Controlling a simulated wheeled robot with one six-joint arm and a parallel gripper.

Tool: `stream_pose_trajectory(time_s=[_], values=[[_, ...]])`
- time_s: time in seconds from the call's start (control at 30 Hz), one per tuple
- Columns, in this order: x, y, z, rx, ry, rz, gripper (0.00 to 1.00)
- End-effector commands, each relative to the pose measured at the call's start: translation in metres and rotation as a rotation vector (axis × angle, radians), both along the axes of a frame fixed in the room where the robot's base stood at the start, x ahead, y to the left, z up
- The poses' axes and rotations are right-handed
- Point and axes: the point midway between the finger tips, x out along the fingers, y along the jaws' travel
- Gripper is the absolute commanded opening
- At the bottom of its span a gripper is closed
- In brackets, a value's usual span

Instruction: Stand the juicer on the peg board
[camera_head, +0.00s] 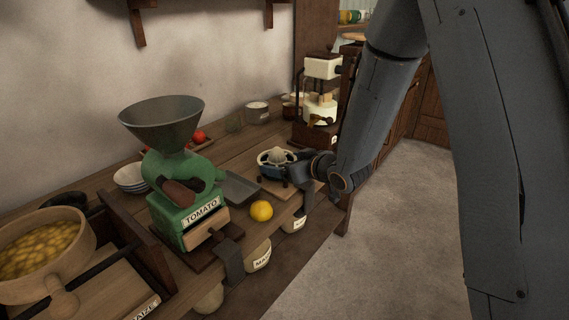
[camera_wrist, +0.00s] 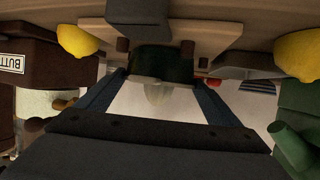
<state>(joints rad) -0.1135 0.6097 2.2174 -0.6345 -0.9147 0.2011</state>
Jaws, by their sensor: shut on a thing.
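The juicer (camera_head: 277,157), with a pale ribbed cone and a dark body, is at the far right part of the counter. My gripper (camera_head: 297,172) is shut on it from the right. In the wrist view the two fingers lie on either side of the juicer's pale cone and bowl (camera_wrist: 157,94), with its dark body (camera_wrist: 165,62) beyond. The peg board (camera_head: 308,187) is a light wooden board with short dark pegs; it also shows in the wrist view (camera_wrist: 212,38). The juicer is over the board; I cannot tell whether its base touches it. The gripper hides part of both.
A green tomato mill (camera_head: 176,195) with a wide funnel stands to the left. A yellow lemon (camera_head: 262,211) lies near the front edge, beside a grey tray (camera_head: 238,189). A cream-and-brown machine (camera_head: 321,95) stands behind. Labelled jars (camera_head: 258,256) sit below the counter edge.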

Motion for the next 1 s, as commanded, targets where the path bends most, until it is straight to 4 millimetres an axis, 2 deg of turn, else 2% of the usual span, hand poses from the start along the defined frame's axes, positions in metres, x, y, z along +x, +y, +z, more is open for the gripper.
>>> stream_pose_trajectory(time_s=[0.33,0.37,0.43,0.77,1.0], values=[[0.000,0.000,-0.003,0.001,-0.001,0.000,0.61],[0.000,0.000,-0.003,0.000,0.000,0.000,0.89],[0.000,0.000,-0.003,0.000,0.000,0.000,1.00],[-0.002,-0.002,0.002,0.000,-0.001,-0.001,1.00],[-0.031,-0.026,0.017,-0.001,-0.002,-0.004,1.00]])
